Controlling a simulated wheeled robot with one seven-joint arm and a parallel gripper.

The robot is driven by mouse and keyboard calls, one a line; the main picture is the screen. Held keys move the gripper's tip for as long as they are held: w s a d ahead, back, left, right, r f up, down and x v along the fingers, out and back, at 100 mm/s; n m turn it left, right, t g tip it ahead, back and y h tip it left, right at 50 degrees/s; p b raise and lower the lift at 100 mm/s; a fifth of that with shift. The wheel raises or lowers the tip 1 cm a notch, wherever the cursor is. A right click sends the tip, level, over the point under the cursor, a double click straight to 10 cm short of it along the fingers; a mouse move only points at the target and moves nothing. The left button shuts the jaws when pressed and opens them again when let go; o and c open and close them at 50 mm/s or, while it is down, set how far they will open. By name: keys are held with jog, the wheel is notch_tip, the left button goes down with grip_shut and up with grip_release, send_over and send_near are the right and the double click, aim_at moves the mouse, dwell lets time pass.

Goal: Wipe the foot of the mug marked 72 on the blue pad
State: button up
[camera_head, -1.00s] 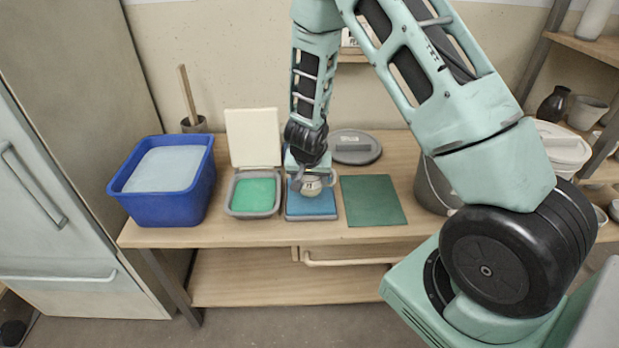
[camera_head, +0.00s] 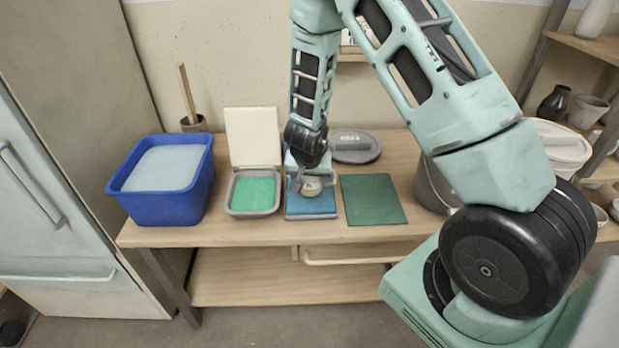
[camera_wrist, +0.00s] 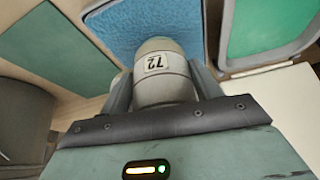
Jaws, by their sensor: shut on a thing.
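The mug marked 72 (camera_wrist: 165,80) is pale grey, and its 72 label shows upside down in the wrist view. My gripper (camera_wrist: 163,85) is shut on the mug, one finger on each side of it. The mug also shows in the head view (camera_head: 313,186), over the blue pad (camera_head: 312,213). In the wrist view the blue pad (camera_wrist: 120,25) lies beyond the mug's far end. That end seems to be at the pad, but I cannot tell whether it touches. The mug's foot is hidden.
Left of the pad are an open grey tray with a green inside (camera_head: 254,193) and a blue tub (camera_head: 165,180) of pale liquid. Right of it is a flat dark green mat (camera_head: 373,200). A round grey lid (camera_head: 355,148) lies behind, and a grey bucket (camera_head: 434,188) stands at the right.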

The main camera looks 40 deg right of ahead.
jog(key=shift+f, duration=0.35)
jog(key=shift+w+r, duration=0.1)
